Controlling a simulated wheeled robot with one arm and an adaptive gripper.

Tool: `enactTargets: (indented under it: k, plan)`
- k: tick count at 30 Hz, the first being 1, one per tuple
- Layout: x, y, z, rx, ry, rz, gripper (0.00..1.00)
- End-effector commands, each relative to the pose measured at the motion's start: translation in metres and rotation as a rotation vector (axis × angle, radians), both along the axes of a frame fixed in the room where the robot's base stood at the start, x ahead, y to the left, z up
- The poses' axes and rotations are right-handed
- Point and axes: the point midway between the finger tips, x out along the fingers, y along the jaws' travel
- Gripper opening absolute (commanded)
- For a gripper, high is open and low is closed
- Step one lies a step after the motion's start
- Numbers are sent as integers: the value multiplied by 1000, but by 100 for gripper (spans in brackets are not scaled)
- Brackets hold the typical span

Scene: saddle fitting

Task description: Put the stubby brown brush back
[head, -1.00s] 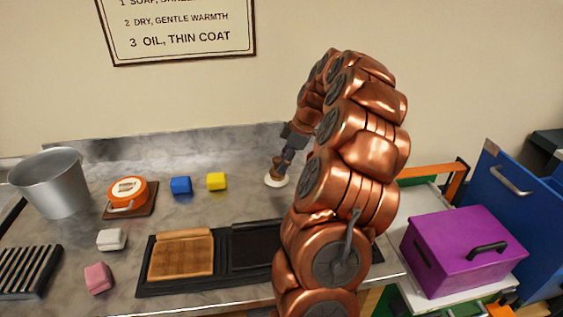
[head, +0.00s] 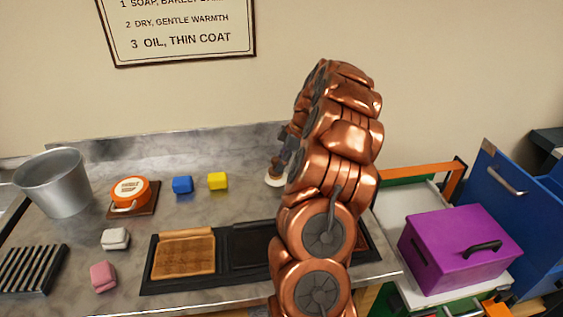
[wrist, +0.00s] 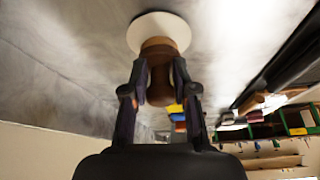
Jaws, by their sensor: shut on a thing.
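The stubby brown brush (wrist: 160,72) is between the two dark fingertips of my gripper (wrist: 159,88) in the wrist view, and they are shut on it. In the head view the brush (head: 275,170) shows only as a small brown shape, partly hidden by my arm. A white round disc (wrist: 160,24) is at the brush's far end, and it also shows on the counter in the head view (head: 273,182). I cannot tell whether brush and disc are touching or slightly apart.
A black tray (head: 160,287) with a brown block (head: 183,256) lies at the front, partly behind my arm. A yellow block (head: 217,181) and a blue block (head: 182,185) sit left of the disc. A purple box (head: 450,245) stands right.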

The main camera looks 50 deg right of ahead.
Motion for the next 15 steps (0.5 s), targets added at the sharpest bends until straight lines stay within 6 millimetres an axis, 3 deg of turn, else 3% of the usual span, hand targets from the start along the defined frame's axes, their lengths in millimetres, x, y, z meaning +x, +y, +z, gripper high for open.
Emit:
enactTargets:
  k: [15]
  plan:
    - [0, -1, -11, -4, -2, -1, 0]
